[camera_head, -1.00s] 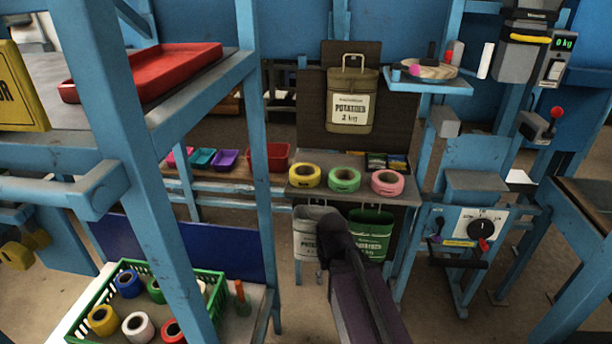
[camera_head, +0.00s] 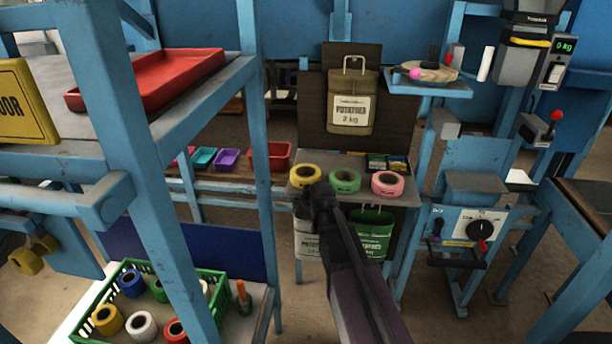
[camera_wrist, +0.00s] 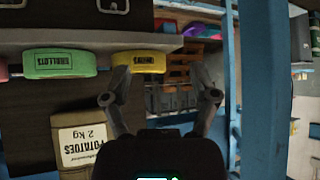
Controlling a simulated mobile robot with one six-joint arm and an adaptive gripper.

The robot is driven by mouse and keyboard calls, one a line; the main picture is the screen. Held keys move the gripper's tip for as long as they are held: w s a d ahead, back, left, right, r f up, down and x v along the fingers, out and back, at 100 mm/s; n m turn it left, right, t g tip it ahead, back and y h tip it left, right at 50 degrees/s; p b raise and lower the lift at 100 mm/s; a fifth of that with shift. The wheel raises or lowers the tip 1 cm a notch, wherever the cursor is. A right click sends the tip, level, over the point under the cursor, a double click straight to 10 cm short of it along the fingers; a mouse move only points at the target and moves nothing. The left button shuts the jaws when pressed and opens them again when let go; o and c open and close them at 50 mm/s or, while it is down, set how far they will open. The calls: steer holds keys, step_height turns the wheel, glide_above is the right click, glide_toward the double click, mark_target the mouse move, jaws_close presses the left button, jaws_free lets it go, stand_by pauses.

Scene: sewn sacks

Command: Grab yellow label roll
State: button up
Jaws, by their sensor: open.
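The yellow label roll (camera_head: 305,172) lies flat on the grey shelf, at the left end of a row of three rolls.
A green roll (camera_head: 344,181) and a pink roll (camera_head: 388,184) lie to the right. A green crate (camera_head: 212,280) at lower left holds several rolls, including another yellow one (camera_head: 107,320). Sacks hang below the shelf, including a green one (camera_head: 374,236). A blue post (camera_head: 257,150) stands left.

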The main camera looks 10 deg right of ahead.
steer(key=w+r+t, duration=0.3)
steer(key=w+r, duration=0.1)
steer(key=w, duration=0.3)
steer(key=shift+r, duration=0.35)
steer(key=shift+f, duration=0.1)
steer(key=b, duration=0.3)
glide_toward(294, 174)
steer(key=x, duration=0.3)
steer(key=shift+w+f, duration=0.2)
steer(key=shift+f, duration=0.15)
steer(key=shift+w+f+b, duration=0.2)
steer(key=shift+w+b, duration=0.15)
steer(key=shift+w, duration=0.15)
steer(key=shift+b+x, duration=1.15)
steer(key=shift+x, duration=1.45)
steer(key=shift+w+a+r, duration=0.1)
steer(key=shift+r, duration=0.05)
